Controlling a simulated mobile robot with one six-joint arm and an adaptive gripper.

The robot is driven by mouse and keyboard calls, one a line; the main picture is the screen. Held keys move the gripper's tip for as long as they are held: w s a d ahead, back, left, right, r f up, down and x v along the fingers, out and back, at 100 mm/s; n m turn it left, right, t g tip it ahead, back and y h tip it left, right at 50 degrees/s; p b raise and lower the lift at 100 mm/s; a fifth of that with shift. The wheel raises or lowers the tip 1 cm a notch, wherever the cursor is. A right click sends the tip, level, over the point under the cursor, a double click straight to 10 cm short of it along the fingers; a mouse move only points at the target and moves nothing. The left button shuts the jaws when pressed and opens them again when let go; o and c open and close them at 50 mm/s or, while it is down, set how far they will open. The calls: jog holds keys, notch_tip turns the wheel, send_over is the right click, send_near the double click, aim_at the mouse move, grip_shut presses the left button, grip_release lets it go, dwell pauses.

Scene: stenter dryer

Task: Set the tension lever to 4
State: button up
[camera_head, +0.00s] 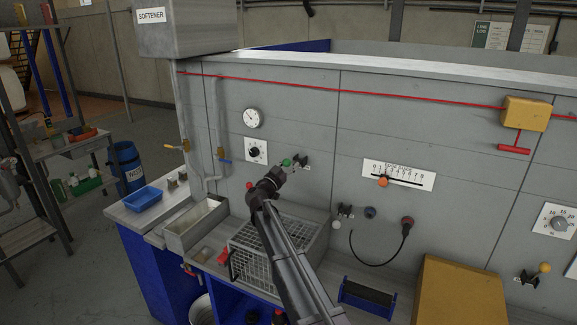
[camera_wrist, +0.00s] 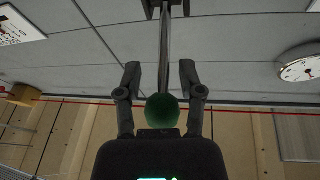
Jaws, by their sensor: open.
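A numbered scale plate (camera_head: 399,174) is on the grey panel in the head view, with an orange knob (camera_head: 383,182) near its low-number end. The exact reading is too small to tell. My gripper (camera_head: 277,172) is left of this plate, at a lever with a green ball knob (camera_head: 287,162). In the wrist view my gripper (camera_wrist: 160,72) is open, one finger on each side of the lever's rod (camera_wrist: 165,45). The green ball (camera_wrist: 163,110) sits between the fingers, close to the palm. I cannot tell whether the fingers touch it.
A round gauge (camera_head: 253,118) and a dial (camera_head: 256,151) are left of my gripper. Below is a wire basket (camera_head: 290,237) on the bench. Another lever bracket (camera_head: 345,210) is to the right. A red cord (camera_head: 420,96) runs across the panel above.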

jog(key=shift+f, duration=0.1)
grip_shut()
jog(key=s+d+f+n+g+y+b, duration=0.25)
jog(key=s+d+f+g, duration=0.85)
jog(key=s+d+f, duration=0.7)
jog(key=s+f+n+g+y, duration=0.3)
jog(key=s+f+y, duration=0.1)
jog(key=s, duration=0.8)
jog(key=s+a+f+n+g+y, duration=0.1)
jog(key=s+f+n+g+y, duration=0.2)
jog(key=s, duration=0.9)
jog(key=shift+a+f+n+y, duration=0.15)
jog(key=shift+f+n+y, duration=0.25)
jog(key=shift+y, duration=1.25)
